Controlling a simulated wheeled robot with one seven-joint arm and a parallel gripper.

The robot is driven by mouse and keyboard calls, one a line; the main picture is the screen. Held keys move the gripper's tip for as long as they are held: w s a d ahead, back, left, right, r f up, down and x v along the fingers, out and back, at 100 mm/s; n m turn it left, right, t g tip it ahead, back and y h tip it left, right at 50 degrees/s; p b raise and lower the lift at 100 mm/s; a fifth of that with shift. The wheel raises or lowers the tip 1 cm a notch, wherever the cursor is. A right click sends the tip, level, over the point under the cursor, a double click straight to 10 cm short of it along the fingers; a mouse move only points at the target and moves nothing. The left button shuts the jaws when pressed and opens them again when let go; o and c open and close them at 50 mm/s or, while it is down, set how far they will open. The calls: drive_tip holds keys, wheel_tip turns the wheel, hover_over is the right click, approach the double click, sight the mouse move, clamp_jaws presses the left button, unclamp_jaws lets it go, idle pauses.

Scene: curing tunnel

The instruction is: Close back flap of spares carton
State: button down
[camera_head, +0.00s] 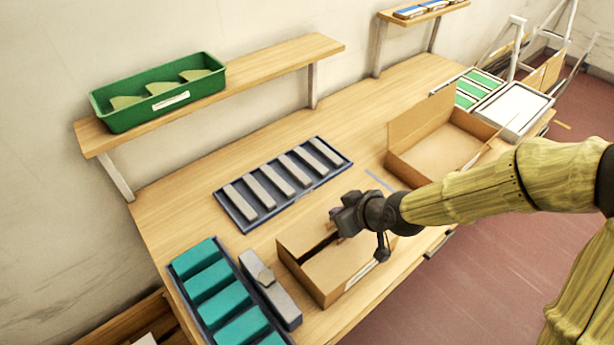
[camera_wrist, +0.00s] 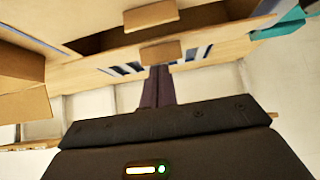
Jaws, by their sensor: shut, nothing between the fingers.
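A brown carton (camera_head: 340,272) with a pale label on its front side stands at the near edge of the bench. I take it for the spares carton. Its top is largely covered by cardboard, with a dark gap along the back. A back panel (camera_head: 303,238) stands up behind that gap. My gripper (camera_head: 337,214) is shut and empty at the carton's back edge, partly hiding it. In the wrist view the shut fingers (camera_wrist: 158,72) point towards cardboard, and the dark carton opening (camera_wrist: 150,30) shows beyond. Whether the fingers touch the flap cannot be told.
A second, open carton (camera_head: 408,122) stands further right. A tray of grey bars (camera_head: 237,218) lies behind the near carton. A grey block (camera_head: 285,302) and a tray of teal blocks (camera_head: 180,290) are at left. A shelf with a green bin (camera_head: 125,117) overhangs the back.

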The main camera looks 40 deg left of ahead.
drive_tip(key=shift+s+d+f+b, duration=0.2)
drive_tip(key=shift+d+f+b, duration=0.2)
drive_tip(key=shift+d+f, duration=0.35)
drive_tip(key=shift+s+d+f+b, duration=0.15)
drive_tip(key=shift+d+f+b, duration=0.3)
drive_tip(key=shift+f, duration=0.5)
drive_tip(key=shift+w+r+p, duration=0.2)
drive_tip(key=shift+r+p, duration=0.55)
drive_tip(key=shift+s+a+r, duration=0.1)
drive_tip(key=shift+a+r, duration=0.1)
